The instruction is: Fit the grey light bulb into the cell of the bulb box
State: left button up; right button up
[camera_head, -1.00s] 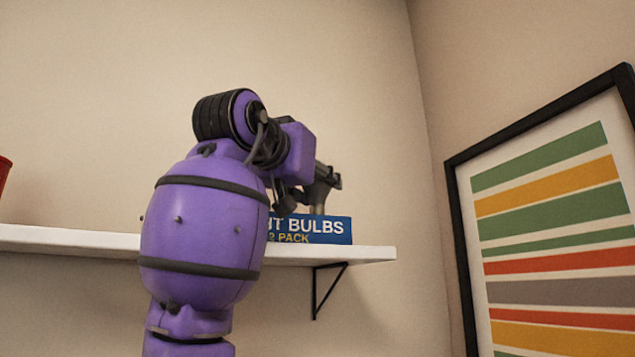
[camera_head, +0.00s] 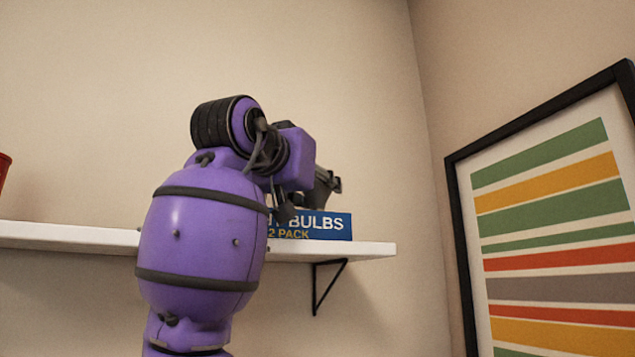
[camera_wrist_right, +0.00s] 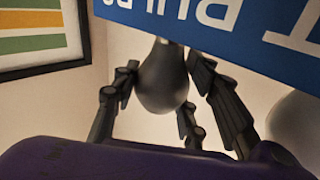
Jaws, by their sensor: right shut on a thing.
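The bulb box (camera_head: 320,226) is blue with "BULBS" and "2 PACK" lettering and stands near the right end of a white shelf. My right gripper (camera_head: 308,203) is just above the box, partly hidden by my own arm. In the upside-down right wrist view, the grey light bulb (camera_wrist_right: 162,80) sits between the fingers of the right gripper (camera_wrist_right: 163,72), which is shut on it. The box's lettered front wall (camera_wrist_right: 225,25) hides the bulb's narrow end. The cell is hidden, so I cannot tell how deep the bulb sits. My left gripper is out of view.
A pale rounded thing (camera_wrist_right: 295,122), perhaps another bulb, is at the right of the wrist view. The white shelf (camera_head: 370,249) has a black bracket (camera_head: 325,285). A red object (camera_head: 4,170) is at the far left. A framed striped picture (camera_head: 550,215) hangs at right.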

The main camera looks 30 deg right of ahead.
jog(key=shift+f, duration=0.95)
jog(key=o, duration=0.9)
jog(key=shift+o, duration=0.2)
jog(key=v, duration=1.2)
jog(key=shift+f, duration=0.1)
